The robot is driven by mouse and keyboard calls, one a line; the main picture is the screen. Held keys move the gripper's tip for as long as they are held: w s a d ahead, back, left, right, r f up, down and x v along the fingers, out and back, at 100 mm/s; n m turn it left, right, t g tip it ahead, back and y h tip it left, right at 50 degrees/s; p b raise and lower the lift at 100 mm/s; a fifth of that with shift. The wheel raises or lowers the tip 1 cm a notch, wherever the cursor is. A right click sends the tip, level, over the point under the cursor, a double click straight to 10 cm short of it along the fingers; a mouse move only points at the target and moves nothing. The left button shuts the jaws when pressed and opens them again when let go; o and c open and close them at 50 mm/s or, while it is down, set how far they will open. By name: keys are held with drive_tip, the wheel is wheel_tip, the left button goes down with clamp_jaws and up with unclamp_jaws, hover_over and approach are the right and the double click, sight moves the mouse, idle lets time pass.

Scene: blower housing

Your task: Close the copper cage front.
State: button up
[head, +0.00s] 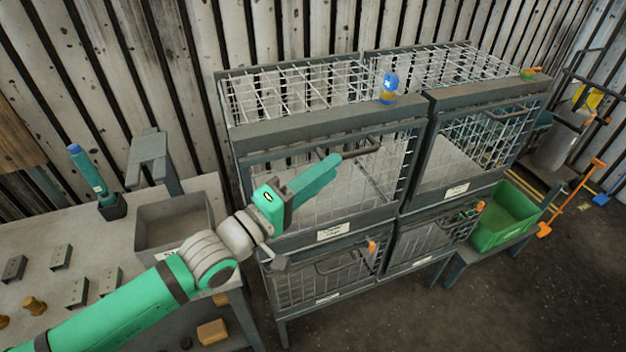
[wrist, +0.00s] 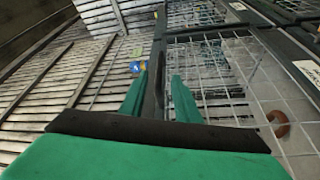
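Two upper and two lower wire cage fronts show in the head view; their labels are too small to read, so I cannot tell which is the copper one. The upper left cage (head: 331,131) has a dark bar handle (head: 350,155) below its top beam. The upper right cage (head: 490,105) has a similar handle. My gripper (head: 328,172) is in front of the upper left cage, its fingers pointing right and slightly up. In the wrist view its two green fingers (wrist: 157,98) are apart, with a dark bar (wrist: 157,60) showing between them; I cannot tell whether they touch it.
A blue and yellow container (head: 389,88) stands on the cage top. A green bin (head: 505,215) stands right of the cages. A grey workbench (head: 60,225) with a tray (head: 172,225) is at left. Floor in front is clear.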

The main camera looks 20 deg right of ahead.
drive_tip(key=shift+v, duration=1.55)
